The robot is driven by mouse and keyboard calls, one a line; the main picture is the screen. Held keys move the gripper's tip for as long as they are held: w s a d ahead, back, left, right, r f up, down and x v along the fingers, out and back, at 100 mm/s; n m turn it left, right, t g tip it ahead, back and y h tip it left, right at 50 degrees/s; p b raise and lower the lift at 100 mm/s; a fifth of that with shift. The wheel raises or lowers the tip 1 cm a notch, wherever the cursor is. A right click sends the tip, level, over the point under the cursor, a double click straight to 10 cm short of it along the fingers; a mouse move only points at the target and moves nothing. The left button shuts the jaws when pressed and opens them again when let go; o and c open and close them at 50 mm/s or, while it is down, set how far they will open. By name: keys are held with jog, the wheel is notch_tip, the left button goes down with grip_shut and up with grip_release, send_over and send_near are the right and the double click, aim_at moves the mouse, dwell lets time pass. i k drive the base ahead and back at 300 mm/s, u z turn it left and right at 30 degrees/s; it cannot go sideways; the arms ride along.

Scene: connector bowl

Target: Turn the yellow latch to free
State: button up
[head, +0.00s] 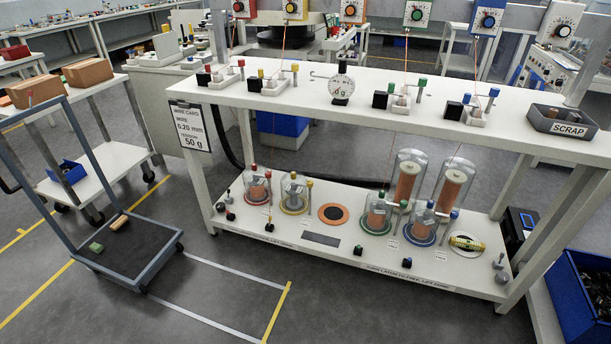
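A glass dome with a yellow base ring (294,208) stands upright on the lower shelf of the white bench, left of centre. A small post with a yellow top, which looks like the yellow latch (309,185), stands at the dome's right edge. Its turned position is too small to tell. An orange-brown spool (293,191) shows dimly inside the dome. My gripper is not in view.
The red-ringed dome (257,187) stands close on the left, an orange disc (333,213) lies to the right. Green-ringed (377,214) and blue-ringed (423,225) domes stand farther right. The bench top (300,101) overhangs the shelf. A cart (125,266) stands left; floor in front is clear.

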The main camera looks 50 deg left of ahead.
aim_at(309, 183)
jog(key=u, duration=0.5)
jog(key=i, duration=0.9)
jog(key=u, duration=1.45)
jog(key=i, duration=0.4)
jog(key=u, duration=0.35)
